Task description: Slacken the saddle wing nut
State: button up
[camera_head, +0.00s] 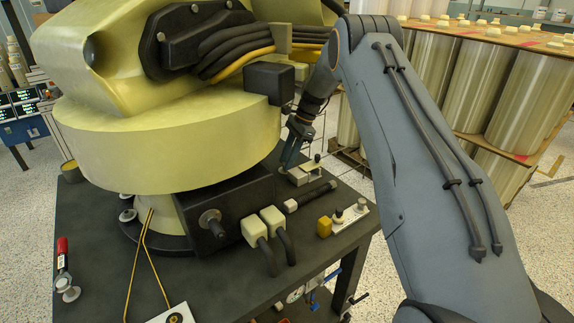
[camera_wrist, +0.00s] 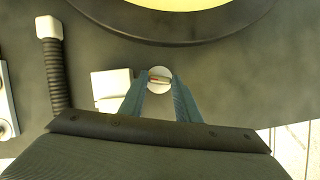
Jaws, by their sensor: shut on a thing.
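My gripper (camera_head: 287,165) reaches down to the dark table beside the large yellow machine. It is over a small pale saddle block (camera_head: 301,176) near the table's back edge. In the wrist view, my gripper's blue-grey fingertips (camera_wrist: 159,82) are closed on the sides of a small round pale piece with a bar across it, which I take as the wing nut (camera_wrist: 159,75). The pale block (camera_wrist: 111,83) shows just left of the fingers. The fingers hide part of the nut and the block, and the nut's thread cannot be seen.
A black ribbed cable with a pale plug (camera_head: 291,206) lies in front of the block; it also shows in the wrist view (camera_wrist: 53,70). The yellow machine base (camera_head: 165,150) stands close on the left.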

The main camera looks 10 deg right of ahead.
jog(key=n+b, duration=0.2)
jog(key=b, duration=0.1)
jog(key=n+g+b, duration=0.1)
jog(key=shift+w+a+f+n+h, duration=0.1)
jog(key=shift+w+f+n+h, duration=0.05)
jog(key=shift+w+n+h, duration=0.15)
jog(key=n+g+h+b, duration=0.1)
jog(key=n+b, duration=0.2)
jog(key=b, duration=0.1)
jog(key=shift+n, duration=0.4)
jog(key=shift+r, duration=0.25)
jog(key=o, duration=0.8)
